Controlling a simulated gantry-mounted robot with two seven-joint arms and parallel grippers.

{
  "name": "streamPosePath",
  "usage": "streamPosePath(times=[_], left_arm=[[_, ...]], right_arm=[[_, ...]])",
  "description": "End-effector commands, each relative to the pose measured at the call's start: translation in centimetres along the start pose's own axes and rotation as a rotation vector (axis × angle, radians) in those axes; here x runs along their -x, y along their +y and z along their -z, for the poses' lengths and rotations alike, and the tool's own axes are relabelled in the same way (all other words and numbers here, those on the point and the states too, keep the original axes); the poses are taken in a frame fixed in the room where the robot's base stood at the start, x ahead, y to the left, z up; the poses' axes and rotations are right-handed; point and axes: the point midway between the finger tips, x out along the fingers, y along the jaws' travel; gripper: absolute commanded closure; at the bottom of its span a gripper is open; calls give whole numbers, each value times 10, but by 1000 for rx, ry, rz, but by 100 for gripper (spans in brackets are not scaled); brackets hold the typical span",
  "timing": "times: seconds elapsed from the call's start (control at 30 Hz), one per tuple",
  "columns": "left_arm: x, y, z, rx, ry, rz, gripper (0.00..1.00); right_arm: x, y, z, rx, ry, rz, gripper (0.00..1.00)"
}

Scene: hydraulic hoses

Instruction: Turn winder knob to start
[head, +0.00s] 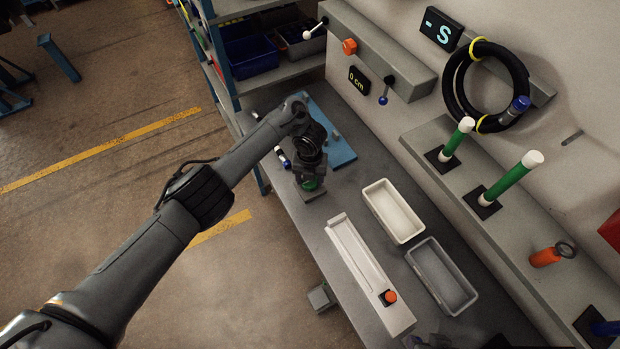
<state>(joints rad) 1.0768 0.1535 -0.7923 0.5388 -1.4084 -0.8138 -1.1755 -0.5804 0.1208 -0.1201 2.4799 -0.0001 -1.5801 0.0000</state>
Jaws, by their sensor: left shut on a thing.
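My left gripper (309,179) points down over the near left part of the workbench. On the wall, a long grey housing carries an orange knob (349,47), a white-ball lever (312,31) and a blue-ball lever (384,97). I cannot tell which one is the winder knob. My right gripper does not show clearly.
A blue plate (340,148) lies behind the gripper. A white tray (373,205), a grey tray (417,262) and a white channel with an orange button (390,297) stand to the right. A coiled black hose (452,85) hangs on the wall near green posts (510,180).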

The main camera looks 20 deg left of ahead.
Motion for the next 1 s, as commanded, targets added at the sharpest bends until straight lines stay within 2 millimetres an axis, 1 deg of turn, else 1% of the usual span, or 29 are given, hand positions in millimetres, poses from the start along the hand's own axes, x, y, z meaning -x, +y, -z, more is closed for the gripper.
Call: streamPosePath(times=[0.4,0.43,0.57,0.6,0.87,1.0], left_arm=[[0,0,0,-10,0,-1,72],[0,0,0,-10,0,-1,37],[0,0,0,-9,0,0,17],[0,0,0,-9,0,0,16],[1,0,0,-8,0,0,16],[9,0,0,-8,-1,1,16]], right_arm=[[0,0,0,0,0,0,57],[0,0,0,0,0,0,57],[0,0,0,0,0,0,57],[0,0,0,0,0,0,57],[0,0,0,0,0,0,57],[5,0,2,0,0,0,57]])
